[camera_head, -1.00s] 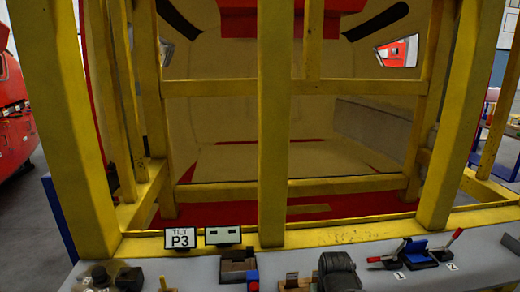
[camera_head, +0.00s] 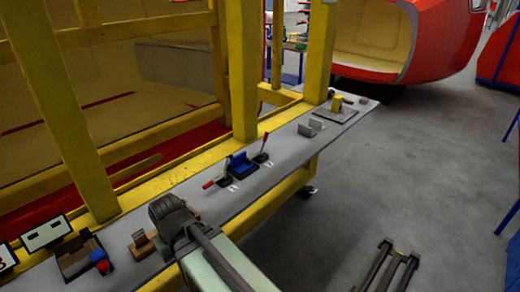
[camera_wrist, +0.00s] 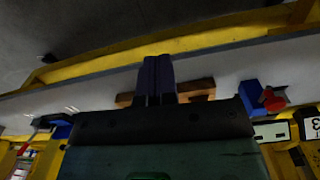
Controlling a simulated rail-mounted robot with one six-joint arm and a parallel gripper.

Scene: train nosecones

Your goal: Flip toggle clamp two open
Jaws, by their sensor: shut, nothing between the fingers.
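In the head view, toggle clamp two (camera_head: 262,157) is the right clamp on the grey shelf, its red-tipped handle standing up and tilted right. The other clamp (camera_head: 223,181) is left of it, its red handle low and pointing left. A blue block (camera_head: 240,165) sits between them. In the wrist view, my gripper (camera_wrist: 158,64) is shut and empty, its dark fingers over the shelf by a wooden block. The blue block (camera_wrist: 61,131) shows there at far left, near a partly hidden clamp. In the head view my arm is left of the clamps; its fingertips are hard to make out.
The wooden block (camera_wrist: 195,88) lies beside my fingers. A blue and red part (camera_head: 99,260) and a dark-framed sign (camera_head: 46,233) are at left. Yellow posts (camera_head: 242,70) rise behind the shelf. A bracket (camera_head: 311,127) stands farther right.

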